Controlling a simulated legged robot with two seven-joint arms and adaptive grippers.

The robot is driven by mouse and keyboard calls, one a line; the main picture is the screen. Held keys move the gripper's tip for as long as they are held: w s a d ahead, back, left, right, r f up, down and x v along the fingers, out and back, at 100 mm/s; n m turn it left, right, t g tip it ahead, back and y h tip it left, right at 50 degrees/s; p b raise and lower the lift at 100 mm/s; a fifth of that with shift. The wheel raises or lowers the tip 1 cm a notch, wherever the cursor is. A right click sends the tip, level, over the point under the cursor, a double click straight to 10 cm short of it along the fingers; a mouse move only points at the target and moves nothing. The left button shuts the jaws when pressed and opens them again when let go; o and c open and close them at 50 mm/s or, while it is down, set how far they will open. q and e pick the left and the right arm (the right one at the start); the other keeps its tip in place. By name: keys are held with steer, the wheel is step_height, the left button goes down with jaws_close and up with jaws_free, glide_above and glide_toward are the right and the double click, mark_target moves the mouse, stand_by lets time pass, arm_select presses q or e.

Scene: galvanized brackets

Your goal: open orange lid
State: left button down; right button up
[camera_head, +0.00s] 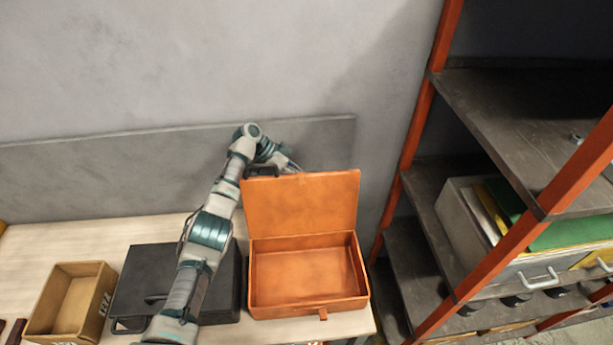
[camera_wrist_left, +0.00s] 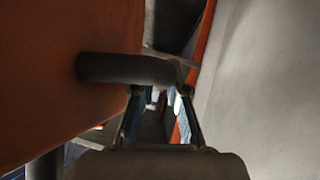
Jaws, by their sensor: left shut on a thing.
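The orange box (camera_head: 305,275) stands on the table with its inside empty and facing up. Its orange lid (camera_head: 302,203) is swung up, nearly upright at the back edge; the lid's outer face (camera_wrist_left: 60,60) fills the left of the left wrist view. My left arm reaches over the table and behind the lid, where the left gripper (camera_head: 292,166) is mostly hidden. In the wrist view, my left gripper (camera_wrist_left: 160,100) is closed on a dark rounded handle (camera_wrist_left: 125,68) that sticks out from the lid's outer face. My right gripper is not in view.
A black case (camera_head: 140,285) lies left of the orange box, partly under my left arm. A small open brown box (camera_head: 72,303) is further left. A grey wall board (camera_head: 90,180) runs behind the table. A shelf with orange posts (camera_head: 425,115) stands close on the right.

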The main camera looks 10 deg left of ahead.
arm_select(q)
steer(key=shift+s+r, duration=0.1)
steer(key=shift+r, duration=0.1)
steer(key=c, duration=1.3)
jaws_free()
steer(key=shift+a, duration=0.1)
steer(key=shift+o, duration=0.6)
steer(key=shift+a, duration=0.1)
step_height(320, 180, up, 10)
steer(key=shift+f, duration=0.1)
steer(key=shift+f, duration=0.1)
